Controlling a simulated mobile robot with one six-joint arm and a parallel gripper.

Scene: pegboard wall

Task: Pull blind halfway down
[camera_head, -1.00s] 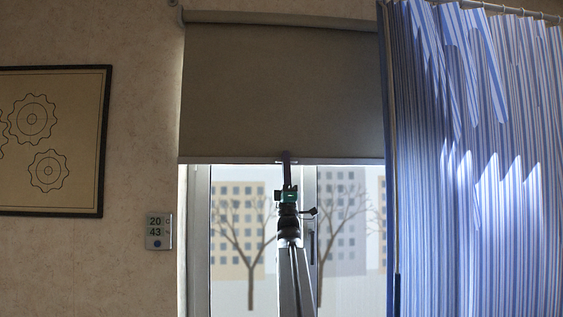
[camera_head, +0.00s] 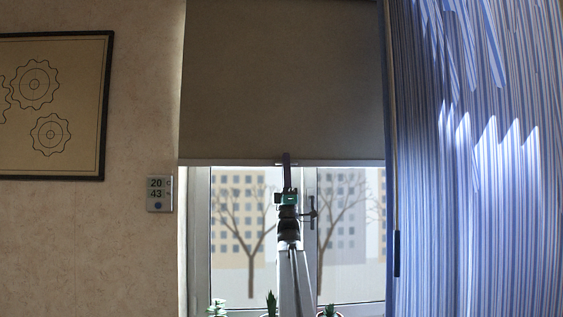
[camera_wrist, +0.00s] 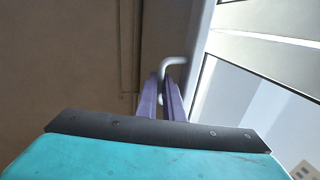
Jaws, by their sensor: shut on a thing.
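The brown roller blind (camera_head: 280,80) hangs over the upper part of the window (camera_head: 340,235), its bottom bar (camera_head: 225,163) level above the bare glass. My gripper (camera_head: 287,160) is at the middle of that bar, reaching up from below. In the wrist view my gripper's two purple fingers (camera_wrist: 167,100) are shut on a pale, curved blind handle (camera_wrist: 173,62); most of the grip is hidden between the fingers. The blind fabric also shows in the wrist view (camera_wrist: 60,60).
A blue striped curtain (camera_head: 480,160) hangs at the right, next to the blind's edge. A framed gear picture (camera_head: 50,105) and a small display reading 20 43 (camera_head: 159,194) are on the left wall. Several plants (camera_head: 270,300) stand along the window's bottom.

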